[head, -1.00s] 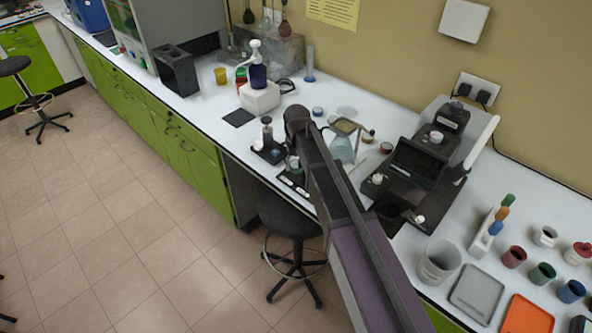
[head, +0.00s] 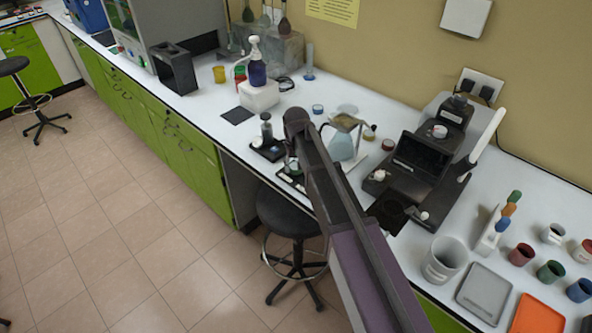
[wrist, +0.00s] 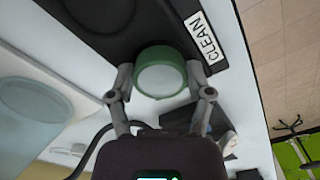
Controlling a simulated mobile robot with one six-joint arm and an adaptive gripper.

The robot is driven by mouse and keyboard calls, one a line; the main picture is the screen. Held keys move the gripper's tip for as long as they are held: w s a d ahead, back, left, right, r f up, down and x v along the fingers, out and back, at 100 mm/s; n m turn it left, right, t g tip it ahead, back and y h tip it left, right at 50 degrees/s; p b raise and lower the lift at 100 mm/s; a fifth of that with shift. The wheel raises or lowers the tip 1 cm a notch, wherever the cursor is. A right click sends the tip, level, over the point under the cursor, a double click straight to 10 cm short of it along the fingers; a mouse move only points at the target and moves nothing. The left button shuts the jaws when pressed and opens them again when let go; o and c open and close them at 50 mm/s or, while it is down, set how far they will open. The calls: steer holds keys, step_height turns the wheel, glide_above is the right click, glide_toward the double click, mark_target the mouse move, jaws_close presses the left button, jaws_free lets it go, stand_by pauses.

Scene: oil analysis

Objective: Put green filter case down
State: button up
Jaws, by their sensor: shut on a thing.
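The green filter case (wrist: 161,73) is a round green piece with a pale disc face, seen in the wrist view between my fingertips. My gripper (wrist: 160,82) is shut on it, one finger on each side. A black tray or mat (wrist: 120,40) with a white "CLEAN" label (wrist: 205,38) lies behind the case in this view. I cannot tell whether the case touches it. In the head view my arm hides most of the gripper; dark labelled trays (head: 290,178) show beside it at the bench's front edge.
A blue flask (head: 342,146) under a stand is right of my arm, with a black instrument (head: 420,160) further right. A small dark-topped device (head: 267,143) stands left of the arm. A black stool (head: 290,212) is below the bench edge.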

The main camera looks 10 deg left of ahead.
steer(key=shift+f, duration=0.15)
steer(key=o, duration=0.9)
steer(key=shift+o, duration=0.2)
step_height(320, 180, up, 12)
steer(key=p, duration=1.2)
steer(key=shift+s, duration=0.15)
stand_by(0.9)
